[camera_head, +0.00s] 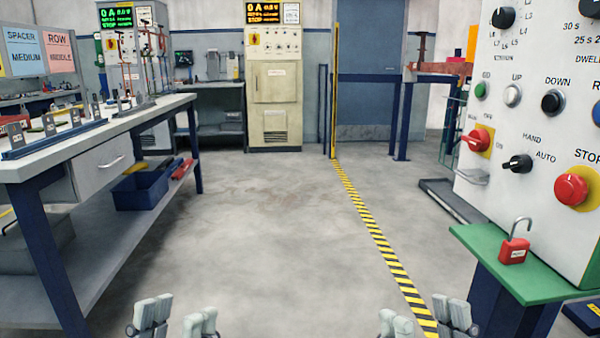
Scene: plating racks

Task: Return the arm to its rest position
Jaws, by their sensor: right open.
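My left gripper (176,318) is at the bottom edge of the head view, left of the middle. Its two pale fingers stand apart, with only floor showing between them. My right gripper (425,318) is at the bottom edge, right of the middle. Its fingers are also apart and nothing is between them. Both grippers are low in the picture and apart from each other. Most of both arms is out of view.
A workbench (95,136) with racks stands at left, a blue bin (145,192) on its lower shelf. At right, a control panel (540,110) stands behind a green ledge (500,262) bearing an open red padlock (514,252). The floor (270,230) between is clear, crossed by a striped line (375,232).

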